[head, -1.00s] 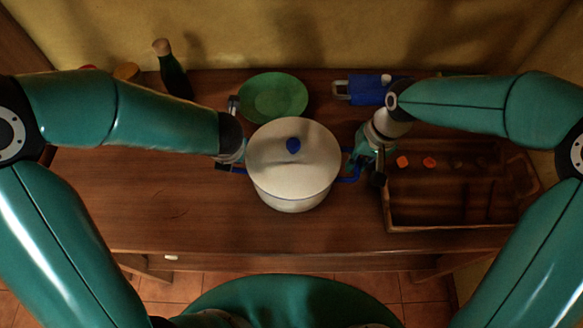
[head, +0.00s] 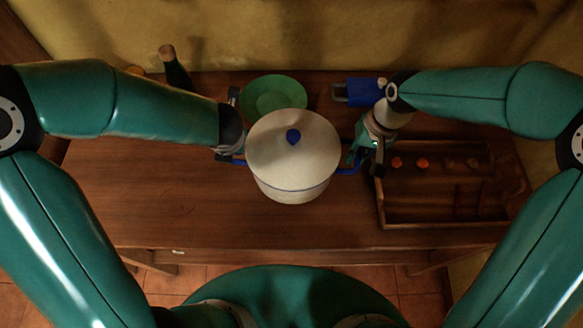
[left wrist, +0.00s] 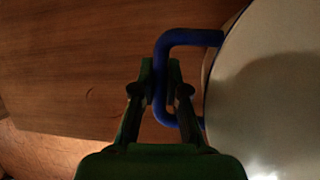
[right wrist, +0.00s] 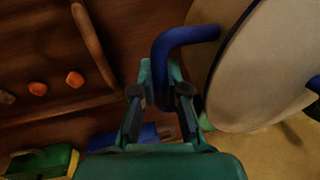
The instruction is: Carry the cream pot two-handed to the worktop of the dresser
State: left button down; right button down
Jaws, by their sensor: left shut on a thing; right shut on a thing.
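The cream pot (head: 290,185) is upright in the middle of the head view, with its lid (head: 265,140) and blue knob (head: 293,137) on. My left gripper (head: 235,158) is shut on the pot's left blue handle, which shows between its fingers in the left wrist view (left wrist: 160,85). My right gripper (head: 358,160) is shut on the right blue handle, also seen in the right wrist view (right wrist: 160,65). The pot is over the brown wooden top (head: 170,205); I cannot tell a gap below its base.
A green plate (head: 272,90) lies behind the pot, partly covered by it. A dark bottle (head: 176,72) stands back left. A blue object (head: 362,91) lies back right. A wooden tray (head: 440,221) with orange pieces (head: 421,162) is at the right. The front left top is clear.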

pick_arm(q)
jog(key=shift+f, duration=0.1)
pick_arm(e)
jog(key=shift+f, duration=0.1)
